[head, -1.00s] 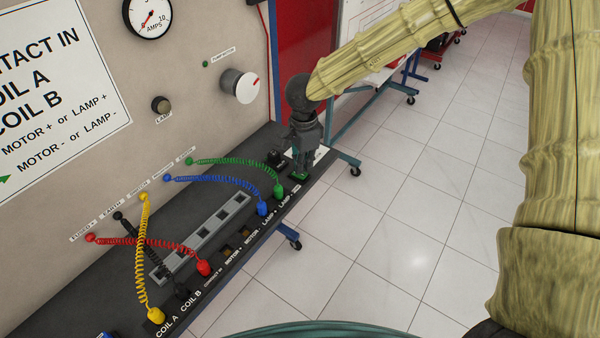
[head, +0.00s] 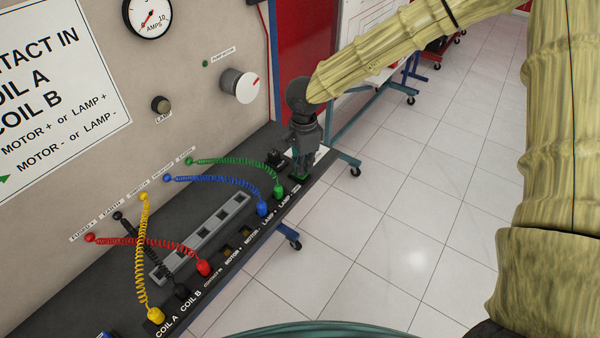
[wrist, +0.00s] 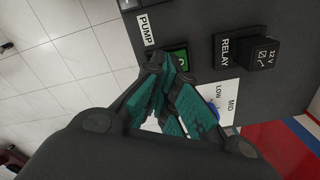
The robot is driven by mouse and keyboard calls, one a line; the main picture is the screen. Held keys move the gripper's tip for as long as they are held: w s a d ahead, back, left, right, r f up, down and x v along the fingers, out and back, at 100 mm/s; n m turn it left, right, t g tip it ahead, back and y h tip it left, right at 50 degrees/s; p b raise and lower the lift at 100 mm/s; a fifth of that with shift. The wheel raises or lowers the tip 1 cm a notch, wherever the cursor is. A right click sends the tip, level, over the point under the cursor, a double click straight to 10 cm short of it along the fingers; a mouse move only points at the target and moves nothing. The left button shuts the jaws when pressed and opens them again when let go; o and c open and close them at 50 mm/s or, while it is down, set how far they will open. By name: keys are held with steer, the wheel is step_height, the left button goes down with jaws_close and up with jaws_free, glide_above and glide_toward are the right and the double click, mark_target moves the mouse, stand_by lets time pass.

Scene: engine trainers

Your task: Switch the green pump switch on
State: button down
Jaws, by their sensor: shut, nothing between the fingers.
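The green pump switch (wrist: 181,57) is set in the dark panel top next to the PUMP label (wrist: 146,29) in the wrist view. My gripper's fingertips (wrist: 170,70) are right at its edge and cover part of it. I cannot tell whether they touch it. The gripper is shut and empty. In the head view, my gripper (head: 301,168) points down over the green switch (head: 299,178) at the far right end of the panel. The switch's on or off position is not clear.
A black RELAY block (wrist: 260,52) and a white LOW/MID label (wrist: 228,102) lie beside the switch. In the head view, green (head: 240,163) and blue (head: 218,181) coiled leads plug in just left of my gripper. The tiled floor (head: 400,220) to the right is clear.

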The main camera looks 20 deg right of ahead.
mark_target(304, 175)
steer(key=shift+f, duration=0.8)
stand_by(0.6)
steer(key=shift+s+r, duration=0.1)
steer(key=shift+r+p, duration=3.45)
steer(key=shift+p, duration=0.5)
steer(key=shift+f, duration=0.1)
